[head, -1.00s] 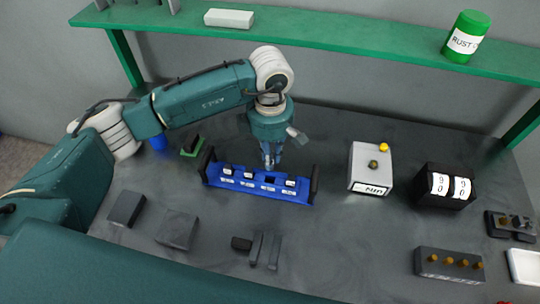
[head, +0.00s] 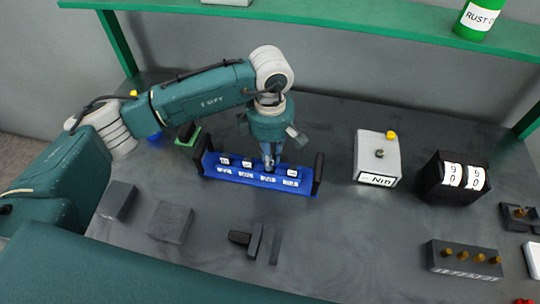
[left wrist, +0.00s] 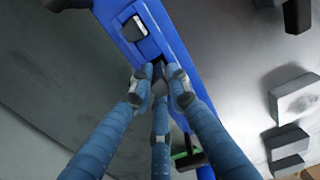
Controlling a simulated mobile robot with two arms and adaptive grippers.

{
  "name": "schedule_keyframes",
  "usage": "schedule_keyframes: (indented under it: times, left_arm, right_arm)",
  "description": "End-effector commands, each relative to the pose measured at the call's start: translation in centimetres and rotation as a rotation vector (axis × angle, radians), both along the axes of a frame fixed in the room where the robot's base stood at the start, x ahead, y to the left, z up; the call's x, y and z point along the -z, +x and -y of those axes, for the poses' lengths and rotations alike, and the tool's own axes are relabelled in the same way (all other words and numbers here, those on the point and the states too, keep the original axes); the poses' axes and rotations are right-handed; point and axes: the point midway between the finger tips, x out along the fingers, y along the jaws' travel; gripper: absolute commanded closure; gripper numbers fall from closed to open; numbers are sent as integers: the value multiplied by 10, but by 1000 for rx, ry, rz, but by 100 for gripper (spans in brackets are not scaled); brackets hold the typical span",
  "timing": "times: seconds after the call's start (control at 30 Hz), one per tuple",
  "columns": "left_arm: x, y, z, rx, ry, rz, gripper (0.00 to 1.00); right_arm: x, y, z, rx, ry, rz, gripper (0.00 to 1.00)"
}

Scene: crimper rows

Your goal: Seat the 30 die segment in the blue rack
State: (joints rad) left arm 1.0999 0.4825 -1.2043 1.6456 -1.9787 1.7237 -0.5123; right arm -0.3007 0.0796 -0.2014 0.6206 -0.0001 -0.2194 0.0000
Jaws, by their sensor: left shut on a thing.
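The blue rack (head: 240,177) lies across the middle of the table, with dark posts at both ends. White-topped segments sit in it, one (head: 292,173) at the right and others (head: 224,161) at the left; their numbers are too small to read. My left gripper (head: 268,163) points down at the rack's right-centre slot. In the left wrist view its fingers (left wrist: 158,85) are shut on a small dark die segment (left wrist: 158,72) at an opening in the blue rack (left wrist: 182,52). The fingers hide most of it, so its number and depth cannot be told. My right gripper is not in view.
A grey box with a yellow knob (head: 376,157) and a black counter (head: 452,178) stand right of the rack. Grey blocks (head: 171,223), dark upright pieces (head: 264,243) and a block with brass pegs (head: 463,260) lie nearer. A green shelf (head: 330,27) spans the back.

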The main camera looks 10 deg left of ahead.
Motion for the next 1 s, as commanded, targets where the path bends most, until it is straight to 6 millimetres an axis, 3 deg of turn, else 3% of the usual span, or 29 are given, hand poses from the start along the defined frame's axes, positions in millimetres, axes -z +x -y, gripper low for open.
schedule_keyframes:
  times: [1.0]
  left_arm:
    - [-1,0,0,0,0,0,100]
  right_arm:
    - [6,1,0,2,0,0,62]
